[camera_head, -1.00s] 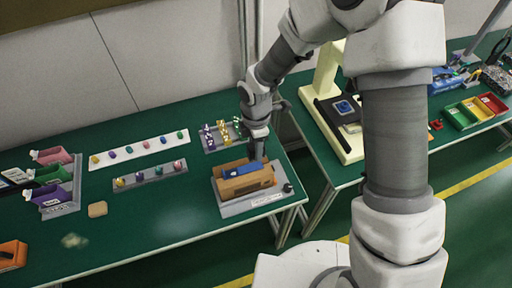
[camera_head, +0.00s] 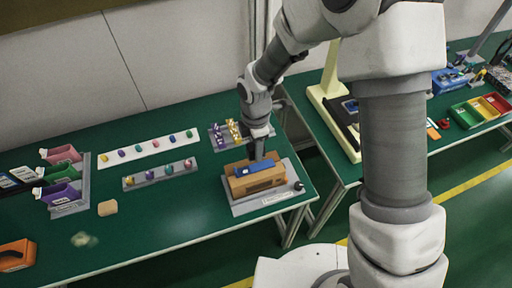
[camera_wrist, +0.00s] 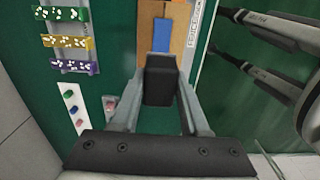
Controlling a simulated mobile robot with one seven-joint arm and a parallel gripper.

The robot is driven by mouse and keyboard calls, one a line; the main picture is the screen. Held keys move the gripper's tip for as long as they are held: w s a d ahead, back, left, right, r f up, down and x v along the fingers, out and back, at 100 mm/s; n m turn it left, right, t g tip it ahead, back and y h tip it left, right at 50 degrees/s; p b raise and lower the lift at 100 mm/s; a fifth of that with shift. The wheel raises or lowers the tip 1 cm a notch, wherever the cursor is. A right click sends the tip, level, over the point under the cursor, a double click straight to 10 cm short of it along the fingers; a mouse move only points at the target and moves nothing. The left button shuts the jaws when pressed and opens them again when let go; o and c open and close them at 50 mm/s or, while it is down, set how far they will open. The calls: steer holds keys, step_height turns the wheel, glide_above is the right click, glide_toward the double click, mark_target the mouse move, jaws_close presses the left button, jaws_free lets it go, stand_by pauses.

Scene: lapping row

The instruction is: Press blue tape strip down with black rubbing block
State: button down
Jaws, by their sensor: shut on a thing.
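A brown box (camera_head: 262,182) sits on a grey plate with a blue tape strip (camera_head: 252,168) along its top. The strip (camera_wrist: 161,35) also shows in the wrist view, lying on the tan box face (camera_wrist: 178,40). My gripper (camera_head: 259,152) is just above the box, by the strip. In the wrist view its fingers (camera_wrist: 159,100) are shut on the black rubbing block (camera_wrist: 159,80). The block's far end lines up with the strip's near end. I cannot tell whether block and strip touch; the block hides what lies beneath it.
A grey rack with purple, yellow and green pieces (camera_head: 228,134) stands behind the box. Two trays of coloured knobs (camera_head: 148,150), coloured bins (camera_head: 62,172) and a tan block (camera_head: 107,208) lie left. A second table stands right, across a gap.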

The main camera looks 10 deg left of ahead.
mark_target(256, 168)
stand_by(0.4)
steer(key=shift+f+b, duration=2.35)
steer(key=shift+f, duration=0.65)
steer(key=shift+f+b, duration=0.45)
steer(key=shift+f, duration=0.15)
steer(key=shift+r+p, duration=2.75)
steer(key=shift+r, duration=0.85)
steer(key=shift+a+f, duration=0.1)
